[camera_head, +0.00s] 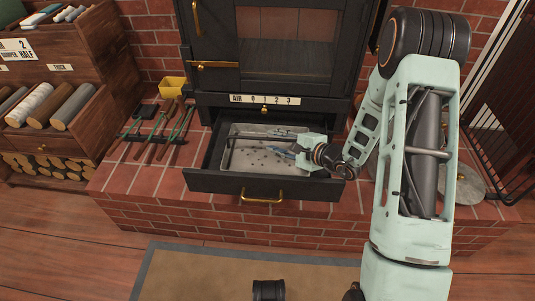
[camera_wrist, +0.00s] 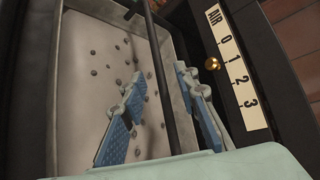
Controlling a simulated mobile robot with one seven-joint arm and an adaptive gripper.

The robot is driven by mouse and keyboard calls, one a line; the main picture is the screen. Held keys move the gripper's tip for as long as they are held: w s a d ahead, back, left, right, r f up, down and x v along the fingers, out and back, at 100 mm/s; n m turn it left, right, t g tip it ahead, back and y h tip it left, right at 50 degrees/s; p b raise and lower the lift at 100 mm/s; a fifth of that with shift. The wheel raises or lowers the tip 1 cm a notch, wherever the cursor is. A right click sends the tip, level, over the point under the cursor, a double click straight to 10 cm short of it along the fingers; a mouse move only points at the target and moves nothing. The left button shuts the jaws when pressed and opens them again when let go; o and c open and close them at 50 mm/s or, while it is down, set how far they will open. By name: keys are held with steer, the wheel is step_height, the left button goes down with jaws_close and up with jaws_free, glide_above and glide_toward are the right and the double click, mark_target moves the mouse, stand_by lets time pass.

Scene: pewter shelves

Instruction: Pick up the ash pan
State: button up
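The ash pan (camera_head: 247,164) is a shallow grey metal tray with dark bits scattered on its floor. It sits inside the pulled-out black drawer (camera_head: 225,186) below the stove, and its speckled floor also shows in the wrist view (camera_wrist: 75,105). A thin dark bar handle (camera_wrist: 160,72) spans over the pan. My gripper (camera_head: 286,146) reaches in from the right, over the pan. In the wrist view my gripper's blue-padded fingers (camera_wrist: 165,115) are apart, with the bar passing between them and gaps visible. Whether the fingertips touch the pan floor cannot be told.
The black stove (camera_head: 205,85) stands over the drawer, with an AIR scale plate (camera_head: 265,100) close above my gripper. Fire tools (camera_head: 160,130) and a yellow box (camera_head: 172,87) lie left on the brick hearth (camera_head: 125,180). A wooden log shelf (camera_head: 75,85) stands at far left.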

mark_target(270, 139)
steer(key=x, duration=0.3)
steer(key=shift+b, duration=0.3)
jaws_close()
steer(key=shift+r, duration=0.15)
steer(key=shift+r+p, duration=0.45)
steer(key=shift+r, duration=0.2)
steer(key=s+d, duration=0.2)
steer(key=d, duration=0.1)
steer(key=shift+s+p, duration=0.35)
steer(key=shift+p, duration=0.05)
step_height(270, 139, up, 14)
steer(key=p, duration=0.3)
steer(key=shift+f+p, duration=0.2)
steer(key=shift+p, duration=0.15)
